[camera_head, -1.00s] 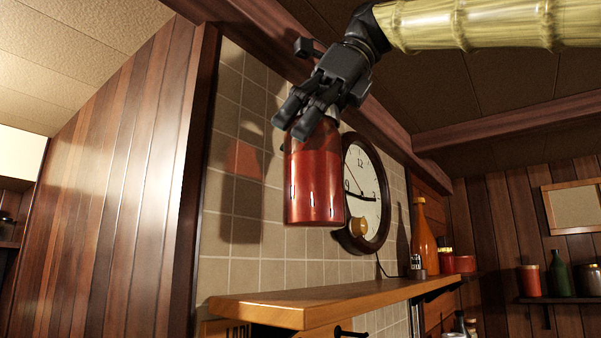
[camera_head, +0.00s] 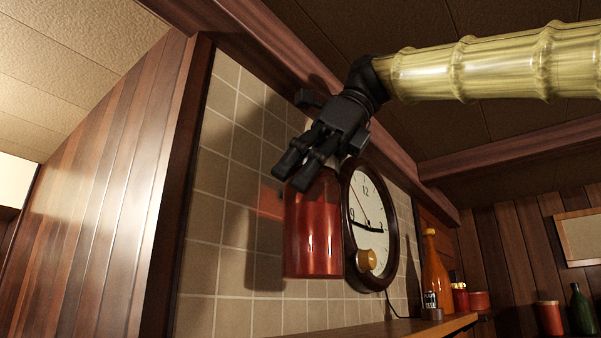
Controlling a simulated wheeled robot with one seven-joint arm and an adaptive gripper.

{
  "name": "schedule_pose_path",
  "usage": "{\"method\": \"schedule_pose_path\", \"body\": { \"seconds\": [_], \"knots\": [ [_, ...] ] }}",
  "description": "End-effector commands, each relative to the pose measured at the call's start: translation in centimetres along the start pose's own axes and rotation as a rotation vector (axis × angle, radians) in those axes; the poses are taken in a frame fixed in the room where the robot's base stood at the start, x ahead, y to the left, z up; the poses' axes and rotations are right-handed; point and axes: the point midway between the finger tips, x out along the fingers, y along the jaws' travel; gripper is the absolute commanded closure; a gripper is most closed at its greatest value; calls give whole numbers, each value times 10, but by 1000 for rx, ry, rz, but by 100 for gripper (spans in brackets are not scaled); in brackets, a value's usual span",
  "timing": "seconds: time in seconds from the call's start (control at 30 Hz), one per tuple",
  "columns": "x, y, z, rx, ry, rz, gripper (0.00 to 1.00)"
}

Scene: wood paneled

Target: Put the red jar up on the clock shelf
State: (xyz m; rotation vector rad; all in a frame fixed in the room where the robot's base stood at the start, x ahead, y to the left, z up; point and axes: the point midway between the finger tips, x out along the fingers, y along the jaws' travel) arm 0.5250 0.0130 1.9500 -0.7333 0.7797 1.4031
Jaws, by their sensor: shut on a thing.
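The red jar (camera_head: 314,235) is a clear-sided cylinder with red contents, upright in the air in front of the tiled wall. My gripper (camera_head: 303,180) is shut on the top of the jar from above, and its fingers hide most of the jar's top. The round wall clock (camera_head: 371,215) hangs just right of the jar, partly covered by it. The wooden clock shelf (camera_head: 408,328) shows only as a strip at the bottom edge, below the jar and clock. The jar is apart from the shelf.
On the shelf's far end stand an orange bottle (camera_head: 435,262), a small dark-labelled shaker (camera_head: 430,301) and red jars (camera_head: 460,297). A lower right shelf holds a red canister (camera_head: 550,317) and a green bottle (camera_head: 582,310). A ceiling beam runs above my gripper.

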Motion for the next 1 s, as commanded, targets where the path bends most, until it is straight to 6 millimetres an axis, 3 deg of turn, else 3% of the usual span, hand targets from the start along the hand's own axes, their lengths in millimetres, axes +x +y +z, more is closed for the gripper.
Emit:
{"method": "schedule_pose_path", "body": {
  "seconds": [1.0],
  "knots": [
    [53,3,-36,-2,-2,-3,72]
  ]
}}
